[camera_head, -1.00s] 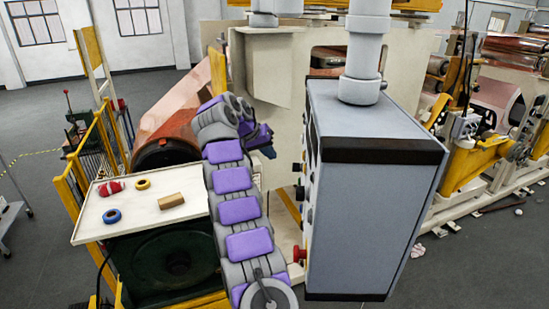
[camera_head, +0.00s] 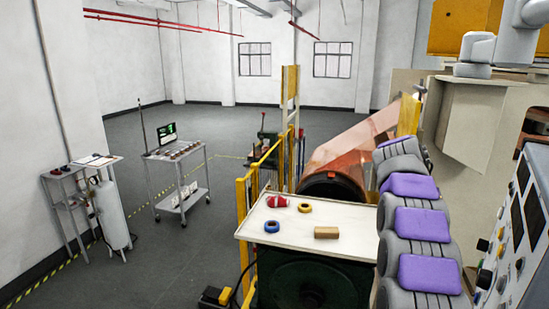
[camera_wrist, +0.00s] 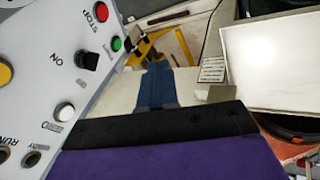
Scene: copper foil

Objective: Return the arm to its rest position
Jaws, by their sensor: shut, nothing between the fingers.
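My arm (camera_head: 420,225), with grey links and purple pads, rises at the right of the head view, between the white-topped stand and the control cabinet. Its far end bends away there, and my gripper is hidden behind the links. In the wrist view my gripper (camera_wrist: 156,85) shows as dark blue fingers beyond the black and purple wrist edge. The fingers are together, with nothing held between them.
A control panel (camera_wrist: 75,50) with a red STOP button and knobs fills the wrist view's left; the cabinet (camera_head: 515,235) is close right of my arm. The stand's white top (camera_head: 345,219) holds tape rolls, a red item and a tan block. Floor (camera_head: 175,265) at left is open.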

